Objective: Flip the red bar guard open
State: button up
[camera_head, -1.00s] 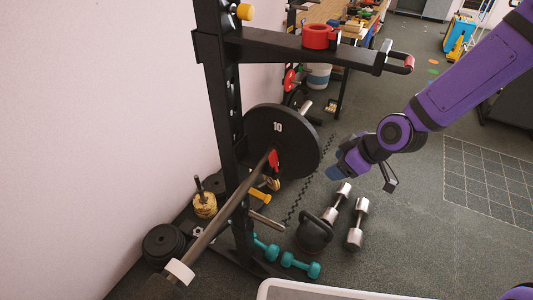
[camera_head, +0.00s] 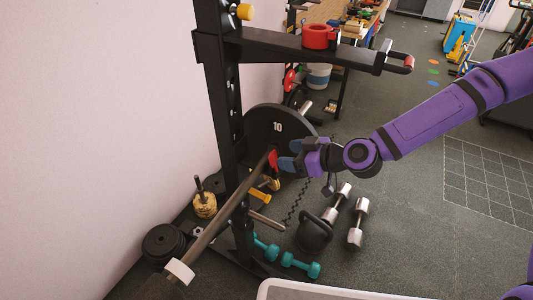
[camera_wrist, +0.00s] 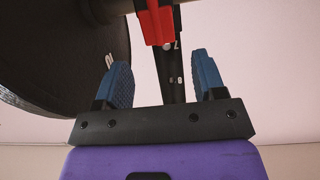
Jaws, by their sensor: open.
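The red bar guard (camera_head: 273,160) is a small red piece at the rack post, by the inner side of the black weight plate (camera_head: 262,125) on the bar (camera_head: 226,212). In the wrist view the red guard (camera_wrist: 157,22) hangs at the top middle, ahead of the fingers and roughly between their lines. My gripper (camera_head: 288,155) is open, its blue fingers just right of the guard and in front of the plate. In the wrist view my gripper (camera_wrist: 160,80) has its two blue fingers spread with nothing between them. I cannot tell whether a finger touches the guard.
The black rack post (camera_head: 222,110) stands left of the guard, with a horizontal arm (camera_head: 285,48) above holding a red ring (camera_head: 318,37). A kettlebell (camera_head: 314,233) and dumbbells (camera_head: 357,225) lie on the floor below. Open floor is at right.

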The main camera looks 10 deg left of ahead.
aim_at(274, 154)
jog(key=x, duration=0.8)
jog(key=shift+f, duration=0.1)
jog(key=shift+c, duration=0.5)
grip_shut()
